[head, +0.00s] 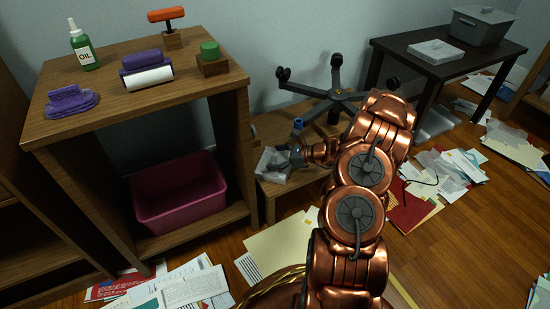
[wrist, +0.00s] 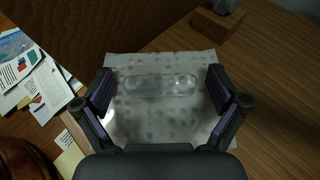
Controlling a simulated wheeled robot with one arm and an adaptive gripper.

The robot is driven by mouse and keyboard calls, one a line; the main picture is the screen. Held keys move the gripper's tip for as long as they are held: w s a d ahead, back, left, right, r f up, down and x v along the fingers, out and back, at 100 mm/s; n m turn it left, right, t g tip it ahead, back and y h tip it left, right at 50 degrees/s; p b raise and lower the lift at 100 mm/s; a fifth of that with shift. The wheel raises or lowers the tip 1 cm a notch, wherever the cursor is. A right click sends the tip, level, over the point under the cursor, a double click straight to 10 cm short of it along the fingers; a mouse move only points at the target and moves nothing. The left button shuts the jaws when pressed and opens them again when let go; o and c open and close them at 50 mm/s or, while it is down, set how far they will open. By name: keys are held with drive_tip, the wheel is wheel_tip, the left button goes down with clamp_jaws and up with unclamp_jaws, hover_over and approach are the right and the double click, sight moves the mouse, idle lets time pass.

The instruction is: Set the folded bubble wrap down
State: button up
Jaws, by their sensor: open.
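The folded bubble wrap (wrist: 158,122) is a clear, greyish square with a rounded, see-through bulge across its far half. It lies flat on a low wooden surface (wrist: 262,100). It also shows in the head view as a pale patch (head: 266,161) near the left end of the low wooden bench (head: 292,186). My gripper (wrist: 161,84) is open, with one dark finger at each side of the wrap. In the head view my gripper (head: 283,160) is small and partly covers the wrap. I cannot tell whether the fingers touch it.
A wooden shelf unit (head: 128,110) with a magenta bin (head: 180,207) stands to the left. An upturned wheeled chair base (head: 340,96) is behind the gripper. A dark table (head: 420,62) stands at the back right. Papers (head: 440,180) litter the floor.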

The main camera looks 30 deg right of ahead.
drive_tip(key=shift+s+d+r, duration=0.2)
drive_tip(key=shift+r, duration=0.15)
drive_tip(key=p+v, duration=0.3)
drive_tip(key=v, duration=0.7)
drive_tip(key=shift+p, duration=0.4)
drive_tip(key=shift+s+d+r, duration=0.2)
drive_tip(key=shift+s+d, duration=0.15)
drive_tip(key=shift+s, duration=0.1)
